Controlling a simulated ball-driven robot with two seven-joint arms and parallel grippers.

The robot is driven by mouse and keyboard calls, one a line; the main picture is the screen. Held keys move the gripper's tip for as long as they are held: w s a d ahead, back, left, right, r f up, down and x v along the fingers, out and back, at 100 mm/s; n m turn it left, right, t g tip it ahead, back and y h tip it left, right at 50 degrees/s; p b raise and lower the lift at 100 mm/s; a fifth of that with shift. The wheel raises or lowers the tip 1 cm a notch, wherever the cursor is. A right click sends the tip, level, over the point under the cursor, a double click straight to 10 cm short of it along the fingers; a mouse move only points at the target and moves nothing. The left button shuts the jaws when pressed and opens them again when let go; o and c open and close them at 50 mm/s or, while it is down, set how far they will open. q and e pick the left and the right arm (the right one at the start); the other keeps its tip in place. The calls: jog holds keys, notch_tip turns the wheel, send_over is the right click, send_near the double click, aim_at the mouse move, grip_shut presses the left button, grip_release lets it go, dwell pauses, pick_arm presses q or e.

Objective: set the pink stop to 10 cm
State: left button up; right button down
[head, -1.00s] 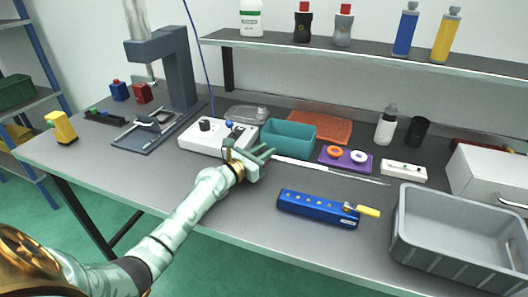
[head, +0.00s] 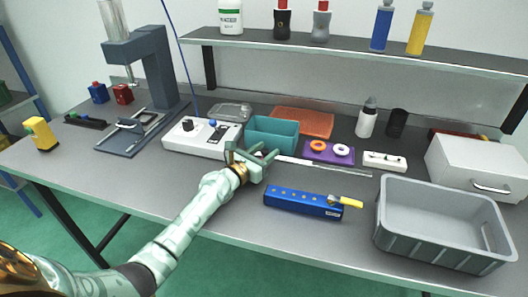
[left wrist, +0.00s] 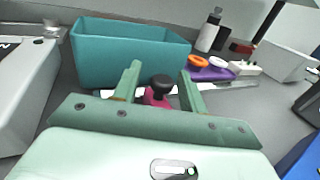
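The pink stop (left wrist: 157,96) with a black knob on top shows in the left wrist view, between the two fingers of my left gripper (left wrist: 159,82). The fingers are apart, with gaps on both sides of the knob. In the head view my left gripper (head: 254,155) is low over the bench, in front of the teal bin, and largely hides the stop. A long pale rail (head: 325,167) runs right from the gripper; its scale marks are too small to read. My right gripper is in neither view.
The teal bin (head: 272,136) stands just behind the gripper. A white control box (head: 200,145) is to its left. A blue block with a yellow handle (head: 300,202) lies in front right, and a grey crate (head: 445,240) farther right.

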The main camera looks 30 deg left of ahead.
pick_arm(q)
jog(key=shift+s, duration=0.1)
jog(key=s, duration=0.2)
jog(key=s+p, duration=0.1)
jog(key=s, duration=0.1)
jog(key=s+a, duration=0.1)
jog(key=s, duration=0.2)
jog(key=shift+a, duration=0.1)
jog(key=s, duration=0.3)
jog(key=s+a, duration=0.1)
jog(key=s, duration=0.5)
jog(key=shift+a, duration=0.2)
